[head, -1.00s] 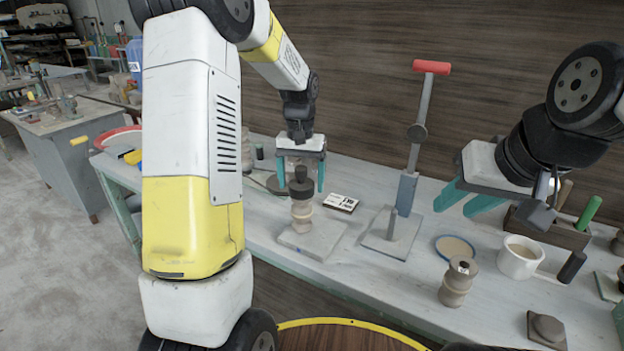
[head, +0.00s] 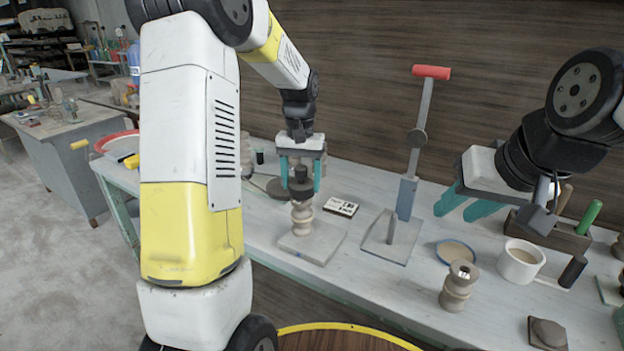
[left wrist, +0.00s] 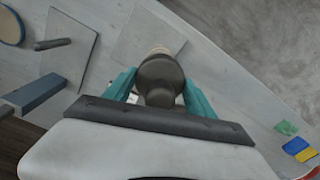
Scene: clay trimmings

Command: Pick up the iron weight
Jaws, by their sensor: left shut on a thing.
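The iron weight (head: 300,187) is a dark, knobbed piece at the top of a stack of pale, ringed clay (head: 302,218) on a grey square board (head: 322,247). My left gripper (head: 301,188) is shut on the weight, with one teal finger on each side. The left wrist view shows the weight (left wrist: 160,82) between the fingers (left wrist: 160,92), hiding most of the stack below. I cannot tell whether the weight still touches the stack. My right gripper (head: 464,208) is open and empty above the bench's right part.
A lever tool with a red handle (head: 431,72) stands right of the stack on its plate. Near it are a small card (head: 341,207), a blue-rimmed dish (head: 456,252), a white mug (head: 520,262) and a ringed clay piece (head: 459,287). The bench front (head: 375,290) is clear.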

